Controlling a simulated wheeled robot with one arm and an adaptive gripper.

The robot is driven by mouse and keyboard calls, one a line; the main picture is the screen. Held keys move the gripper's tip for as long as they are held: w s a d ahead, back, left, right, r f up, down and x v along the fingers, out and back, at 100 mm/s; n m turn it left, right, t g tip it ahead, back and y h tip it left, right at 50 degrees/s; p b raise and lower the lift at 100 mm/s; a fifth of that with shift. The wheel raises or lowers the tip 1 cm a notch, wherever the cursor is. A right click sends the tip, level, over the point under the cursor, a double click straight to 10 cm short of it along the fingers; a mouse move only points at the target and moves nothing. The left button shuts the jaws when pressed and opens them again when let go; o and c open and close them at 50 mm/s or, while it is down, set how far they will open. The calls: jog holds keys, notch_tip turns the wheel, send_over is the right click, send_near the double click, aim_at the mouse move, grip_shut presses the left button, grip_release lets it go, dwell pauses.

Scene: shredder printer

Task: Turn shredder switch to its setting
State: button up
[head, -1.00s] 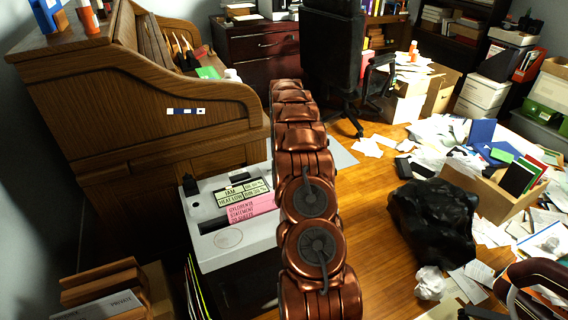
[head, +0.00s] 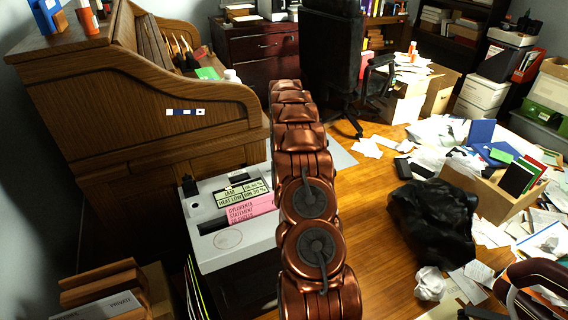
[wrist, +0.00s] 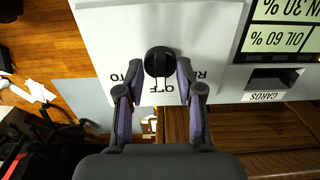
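The shredder (head: 235,247) is a light grey machine beside the wooden desk in the head view. Its white top panel also shows in the wrist view (wrist: 110,28). The shredder switch (wrist: 158,60) is a round black knob on this panel, with upside-down lettering around it. OFF is readable beside the knob; the other words are partly covered by my fingers. My gripper (wrist: 159,66) is open, with one purple-and-grey finger on each side of the knob. The left finger looks slightly apart; contact on the right is unclear. In the head view, my arm hides the switch and gripper.
A green-and-white label (head: 243,192) and pink note (head: 252,208) lie on the shredder. A card slot (wrist: 274,79) is right of the knob. The roll-top desk (head: 150,110) stands close behind. A black bag (head: 433,222) and papers litter the floor at right.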

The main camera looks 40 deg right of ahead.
jog(key=shift+r, duration=0.1)
notch_tip(320, 180, up, 12)
dwell(0.5)
dwell(0.7)
jog(key=s+a+r+n, duration=0.1)
jog(key=s+a+r, duration=0.2)
jog(key=a, duration=0.7)
jog(key=s+a+r+g, duration=0.1)
jog(key=s+a+r, duration=0.3)
jog(key=a, duration=0.5)
jog(key=s+a+r+n, duration=0.1)
jog(key=s+a+r, duration=0.2)
jog(key=a, duration=0.7)
jog(key=s+a+f+n, duration=0.1)
jog(key=s+a, duration=0.4)
jog(key=s, duration=0.5)
jog(key=s+a+f+g, duration=0.15)
jog(key=s+a, duration=0.35)
jog(key=s, duration=0.5)
jog(key=s+a+f+n, duration=0.15)
jog(key=s+a, duration=0.35)
jog(key=s, duration=0.5)
jog(key=s+p+v, duration=0.1)
jog(key=p+v, duration=1.1)
jog(key=shift+s+r+m+t, duration=0.3)
jog(key=shift+r+m+t, duration=0.05)
jog(key=shift+r, duration=0.25)
